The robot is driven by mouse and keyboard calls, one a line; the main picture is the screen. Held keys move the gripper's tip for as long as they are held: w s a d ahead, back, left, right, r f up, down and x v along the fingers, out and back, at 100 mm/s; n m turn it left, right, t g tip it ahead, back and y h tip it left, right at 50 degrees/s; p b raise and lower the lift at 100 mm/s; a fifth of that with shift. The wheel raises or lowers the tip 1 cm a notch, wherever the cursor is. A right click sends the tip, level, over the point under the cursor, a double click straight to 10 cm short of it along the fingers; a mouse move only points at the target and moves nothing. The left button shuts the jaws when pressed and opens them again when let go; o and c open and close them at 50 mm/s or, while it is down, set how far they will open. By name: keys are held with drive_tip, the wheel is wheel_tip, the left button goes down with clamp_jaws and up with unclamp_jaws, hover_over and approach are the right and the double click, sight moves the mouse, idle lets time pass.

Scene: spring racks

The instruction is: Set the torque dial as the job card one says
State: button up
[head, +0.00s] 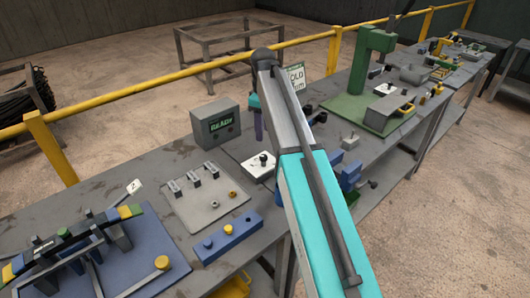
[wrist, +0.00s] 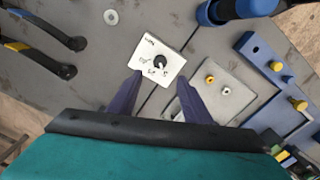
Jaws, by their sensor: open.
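The torque dial is a dark round knob (wrist: 160,61) on a white plate (wrist: 148,46) with small black marks too blurred to read. In the head view the plate (head: 252,168) lies flat on the grey bench, left of my arm. My gripper (wrist: 158,75) is open and empty, its two purple fingers pointing toward the plate's near side. In the head view one purple finger (head: 258,125) shows above and behind the plate. A white sign (head: 296,77) stands behind my arm, partly hidden; its visible letters look like "OLD". I cannot tell whether it is the job card.
A grey box reading READY (head: 216,124) stands behind left. A green press (head: 372,70) stands to the right. A yellow rail runs behind.

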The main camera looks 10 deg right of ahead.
sight(264, 156)
drive_tip(key=shift+f+p, duration=1.45)
drive_tip(key=shift+f, duration=4.2)
drive_tip(key=shift+c, duration=0.3)
drive_tip(key=shift+w, duration=0.1)
drive_tip(key=c, duration=1)
